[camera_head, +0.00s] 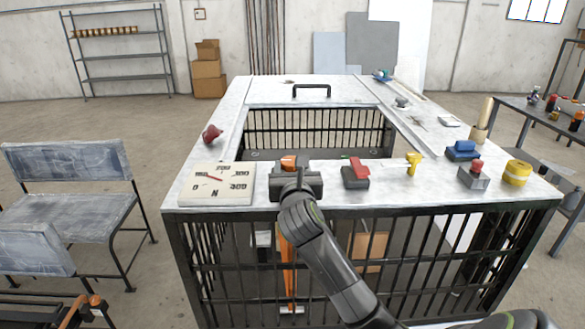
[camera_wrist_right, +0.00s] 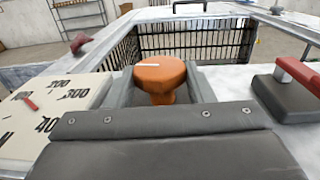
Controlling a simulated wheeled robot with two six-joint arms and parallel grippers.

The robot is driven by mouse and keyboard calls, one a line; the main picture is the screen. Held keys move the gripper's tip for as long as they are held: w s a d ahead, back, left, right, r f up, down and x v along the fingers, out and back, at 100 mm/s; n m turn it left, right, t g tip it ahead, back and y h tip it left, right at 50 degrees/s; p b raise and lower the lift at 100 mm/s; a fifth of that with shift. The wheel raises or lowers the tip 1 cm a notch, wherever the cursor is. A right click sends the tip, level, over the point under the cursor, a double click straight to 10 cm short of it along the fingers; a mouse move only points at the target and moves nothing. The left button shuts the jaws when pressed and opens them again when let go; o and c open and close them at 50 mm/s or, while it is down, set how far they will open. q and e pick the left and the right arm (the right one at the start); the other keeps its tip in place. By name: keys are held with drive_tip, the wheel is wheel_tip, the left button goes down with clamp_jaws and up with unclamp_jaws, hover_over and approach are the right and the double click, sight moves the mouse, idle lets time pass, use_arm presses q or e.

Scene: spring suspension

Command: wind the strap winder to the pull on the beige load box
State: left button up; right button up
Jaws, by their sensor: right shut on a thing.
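The strap winder's orange knob (camera_wrist_right: 160,78), with a white mark on top, stands between my right gripper's fingers in the right wrist view. My right gripper (camera_head: 294,178) is shut on this knob at the front edge of the bench; in the head view it covers most of it. An orange strap (camera_head: 287,265) hangs straight down below the winder to a pale piece at the bottom. A square dial (camera_head: 216,186) with a red needle lies left of the winder; its exact reading is unclear. A beige-brown box (camera_head: 368,246) shows behind the bars; any marking is unreadable.
Right of the winder on the bench (camera_head: 330,198) stand a red-handled grey block (camera_head: 356,172), a yellow piece (camera_head: 413,163), a red-topped grey block (camera_head: 474,175) and a yellow roll (camera_head: 517,172). A dark red piece (camera_head: 212,134) lies at the left. Behind the winder is a barred opening.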

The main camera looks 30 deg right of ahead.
drive_tip(key=m+g+h, duration=0.2)
drive_tip(key=shift+w+a+h, duration=0.15)
drive_tip(key=shift+a+h, duration=0.1)
drive_tip(key=shift+h, duration=0.15)
drive_tip(key=shift+w+a+f+m+g+h+b, duration=0.1)
drive_tip(key=shift+m+g+h+b, duration=0.6)
drive_tip(key=shift+m+g+h, duration=0.3)
drive_tip(key=m+g+h+b, duration=0.1)
drive_tip(key=g, duration=0.1)
drive_tip(key=m+g+h+b, duration=0.1)
drive_tip(key=m+g, duration=0.1)
drive_tip(key=shift+w+h+b, duration=0.2)
drive_tip(key=shift+h+b, duration=0.1)
drive_tip(key=shift+b, duration=0.05)
drive_tip(key=shift+m+g+h+b, duration=0.6)
drive_tip(key=shift+m+g+b, duration=0.35)
drive_tip(key=shift+g, duration=0.45)
drive_tip(key=o, duration=1)
drive_tip(key=shift+w, duration=0.1)
drive_tip(key=shift+r, duration=0.2)
